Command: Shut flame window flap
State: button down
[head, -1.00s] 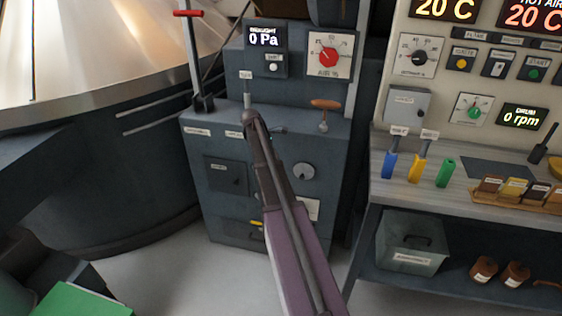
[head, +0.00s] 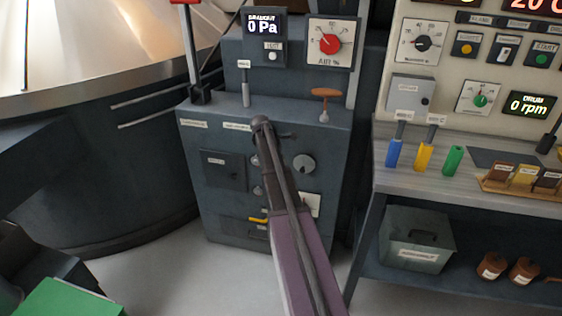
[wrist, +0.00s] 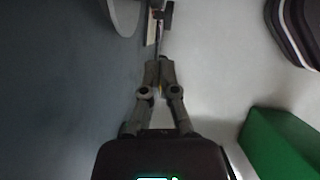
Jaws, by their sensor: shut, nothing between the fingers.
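The grey burner cabinet (head: 195,146) stands in the middle of the head view. A dark square door (head: 222,170) is on its front left, lying flat against the front as far as I can see. Small knobs (head: 257,190) show at the left edge of my arm. I cannot tell which part is the flame window flap; my arm covers the middle of the cabinet front. My gripper (wrist: 159,76) shows only in the wrist view, shut and empty, fingertips together. A thin dark part lies just beyond the tips; whether they touch it is unclear.
A T-handled lever (head: 324,100) and a short upright lever (head: 245,85) stand on the cabinet top. A workbench (head: 385,185) is to the right, with a grey box (head: 416,240) below. A green box (wrist: 280,145) is at lower right in the wrist view. Pale floor is clear in front.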

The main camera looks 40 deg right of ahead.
aim_at(299, 168)
jog(key=shift+s+d+f+b, duration=0.55)
jog(key=shift+s+d+f, duration=0.15)
jog(key=shift+d, duration=0.2)
jog(key=shift+s+d+f+b, duration=0.55)
jog(key=shift+s+d+f, duration=0.15)
jog(key=shift+d, duration=0.2)
jog(key=shift+s+d+f+b, duration=0.3)
jog(key=shift+s+d+b, duration=0.1)
jog(key=shift+s, duration=0.1)
jog(key=shift+s+d, duration=0.15)
